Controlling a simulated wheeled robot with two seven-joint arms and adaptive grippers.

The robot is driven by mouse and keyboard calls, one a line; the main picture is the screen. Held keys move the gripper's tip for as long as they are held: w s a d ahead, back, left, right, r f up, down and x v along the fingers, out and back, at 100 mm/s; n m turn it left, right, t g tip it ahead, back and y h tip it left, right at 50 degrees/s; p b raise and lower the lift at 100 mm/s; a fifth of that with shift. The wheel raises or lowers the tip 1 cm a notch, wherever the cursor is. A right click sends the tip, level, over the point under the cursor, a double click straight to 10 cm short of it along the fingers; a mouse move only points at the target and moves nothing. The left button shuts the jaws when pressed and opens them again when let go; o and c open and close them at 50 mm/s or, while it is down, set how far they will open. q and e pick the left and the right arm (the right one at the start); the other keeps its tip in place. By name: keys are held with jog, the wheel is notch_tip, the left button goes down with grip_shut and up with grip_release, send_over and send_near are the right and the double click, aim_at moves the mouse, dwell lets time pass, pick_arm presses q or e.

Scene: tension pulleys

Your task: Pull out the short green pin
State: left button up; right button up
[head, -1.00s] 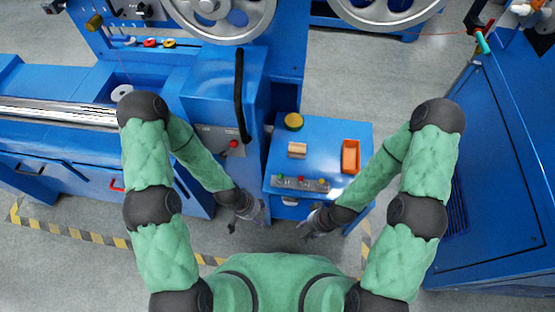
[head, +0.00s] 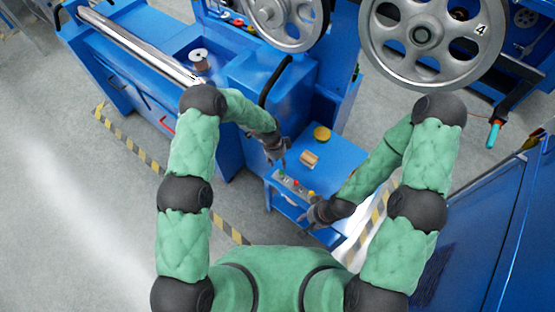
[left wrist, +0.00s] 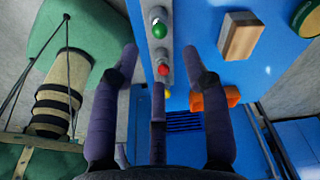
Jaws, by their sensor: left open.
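A green-topped pin (head: 281,172) stands on a grey strip (head: 288,179) at the near left edge of a small blue bench. A red one (head: 296,183) and a yellow one (head: 311,194) follow along the strip. In the left wrist view the green top (left wrist: 159,29) lies just beyond my open fingers, ahead of the red top (left wrist: 163,69). My left gripper (head: 277,160) is open and empty, above the strip's green end. My right gripper (head: 312,214) is low by the strip's yellow end; its jaws are too small to read. Pin lengths are hard to judge.
On the bench top (head: 335,160) are a wooden block (head: 310,160) and a round yellow-topped item (head: 322,133).

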aim_at(281, 171)
pick_arm(q)
jog(key=f, duration=0.3)
jog(key=d+f+b, duration=0.1)
jog(key=f, duration=0.2)
jog(key=f+b, duration=0.1)
jog(key=f, duration=0.2)
jog(key=shift+s+d+f, duration=0.15)
jog(key=shift+s+d, duration=0.05)
grip_shut()
